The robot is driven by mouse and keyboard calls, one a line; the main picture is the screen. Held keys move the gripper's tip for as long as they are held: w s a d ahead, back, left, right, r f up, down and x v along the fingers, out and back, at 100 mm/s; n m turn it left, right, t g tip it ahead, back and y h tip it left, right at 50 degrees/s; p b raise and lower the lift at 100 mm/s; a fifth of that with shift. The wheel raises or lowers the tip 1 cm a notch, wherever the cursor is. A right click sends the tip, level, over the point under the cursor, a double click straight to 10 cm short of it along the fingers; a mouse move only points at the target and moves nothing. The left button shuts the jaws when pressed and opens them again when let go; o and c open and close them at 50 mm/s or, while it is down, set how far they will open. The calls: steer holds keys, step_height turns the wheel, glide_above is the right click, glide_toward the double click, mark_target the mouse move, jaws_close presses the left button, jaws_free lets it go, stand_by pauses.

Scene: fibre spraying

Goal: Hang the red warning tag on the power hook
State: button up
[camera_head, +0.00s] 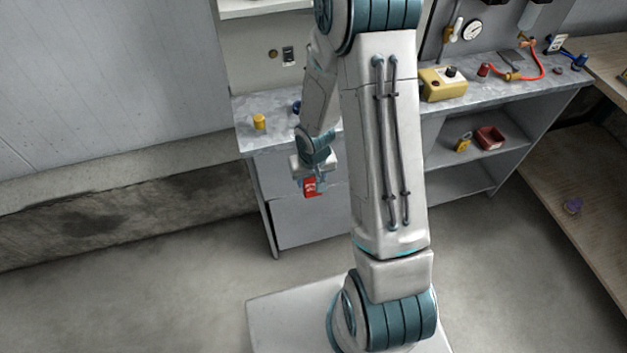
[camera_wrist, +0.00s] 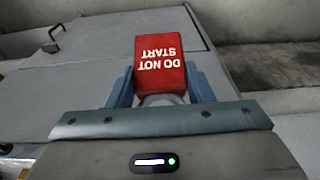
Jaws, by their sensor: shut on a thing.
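The red warning tag (camera_head: 310,187) is held at the end of my arm, in front of the grey workbench's left front. In the wrist view the tag (camera_wrist: 160,66) reads "DO NOT START" upside down and sits between the two blue fingers. My gripper (camera_wrist: 160,90) is shut on the tag; it also shows in the head view (camera_head: 311,178). A small dark knob or hook (camera_head: 273,54) is on the back panel beside a switch plate (camera_head: 288,56), left of my arm. I cannot tell whether it is the power hook.
The workbench (camera_head: 262,140) carries a yellow cylinder (camera_head: 259,121), a blue item (camera_head: 296,107) and a yellow control box (camera_head: 443,83). A red bin (camera_head: 489,138) and yellow padlock (camera_head: 463,142) sit on the shelf below. My arm hides the bench's middle. Floor at left is clear.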

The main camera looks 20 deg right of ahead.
steer(key=shift+w+f, duration=0.25)
steer(key=shift+w, duration=0.55)
steer(key=shift+w+f, duration=0.2)
steer(key=shift+w, duration=0.65)
steer(key=shift+w+f, duration=0.25)
steer(key=shift+w, duration=0.55)
steer(key=o, duration=1.1)
steer(key=r, duration=0.4)
steer(key=s+r, duration=0.1)
steer(key=r, duration=0.3)
steer(key=s+r, duration=0.1)
steer(key=r, duration=0.4)
steer(key=shift+b, duration=0.3)
steer(key=shift+r, duration=0.35)
